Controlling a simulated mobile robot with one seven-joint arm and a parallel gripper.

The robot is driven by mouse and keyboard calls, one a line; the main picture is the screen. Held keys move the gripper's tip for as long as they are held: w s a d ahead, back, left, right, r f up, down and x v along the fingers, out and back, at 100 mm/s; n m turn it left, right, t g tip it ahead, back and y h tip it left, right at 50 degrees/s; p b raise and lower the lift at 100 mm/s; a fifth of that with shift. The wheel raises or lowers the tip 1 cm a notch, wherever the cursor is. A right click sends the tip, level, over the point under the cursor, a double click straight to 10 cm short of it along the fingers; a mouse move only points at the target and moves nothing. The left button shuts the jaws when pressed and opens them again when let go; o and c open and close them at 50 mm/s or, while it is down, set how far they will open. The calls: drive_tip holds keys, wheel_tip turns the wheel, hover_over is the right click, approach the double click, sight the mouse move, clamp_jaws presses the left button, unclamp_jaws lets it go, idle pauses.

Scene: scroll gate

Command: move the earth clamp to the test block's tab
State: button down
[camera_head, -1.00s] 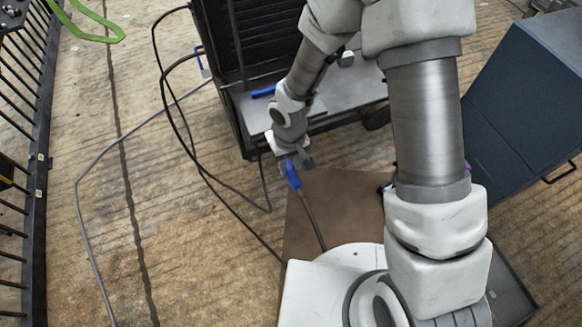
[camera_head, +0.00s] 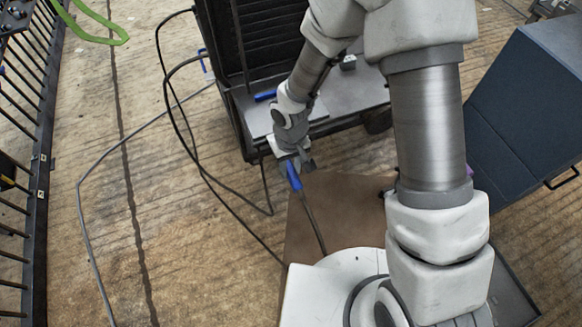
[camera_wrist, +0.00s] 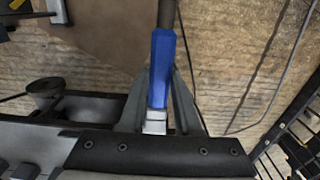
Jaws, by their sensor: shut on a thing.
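My gripper (camera_head: 295,164) is in the middle of the head view, in front of a dark cart. It is shut on a blue-handled thing, which looks like the earth clamp (camera_head: 294,178). The earth clamp also shows in the wrist view (camera_wrist: 161,65), between the two grey fingers (camera_wrist: 158,100), with its pale metal end toward the palm. A dark cable leaves its far end. I cannot make out the test block or its tab for sure. A small metal piece with a dark bar (camera_wrist: 56,10) shows at the top left of the wrist view.
The dark cart (camera_head: 236,110) has a grey shelf with another blue item (camera_head: 265,95) on it. A brown board (camera_head: 335,205) lies below the gripper. Loose cables (camera_head: 185,140) loop over the floor at left. A fence (camera_head: 35,210) stands far left, a dark blue cabinet (camera_head: 525,110) at right.

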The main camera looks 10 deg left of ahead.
drive_tip(key=shift+w+a, duration=0.25)
drive_tip(key=shift+w, duration=0.1)
drive_tip(key=shift+w+a, duration=0.45)
drive_tip(key=shift+w, duration=0.3)
idle(1.6)
drive_tip(key=shift+c, duration=2.2)
unclamp_jaws()
drive_tip(key=shift+o, duration=0.3)
drive_tip(key=o, duration=0.4)
wheel_tip(320, 180, up, 17)
drive_tip(key=p, duration=0.6)
drive_tip(key=shift+r, duration=0.2)
drive_tip(key=shift+d+r, duration=0.1)
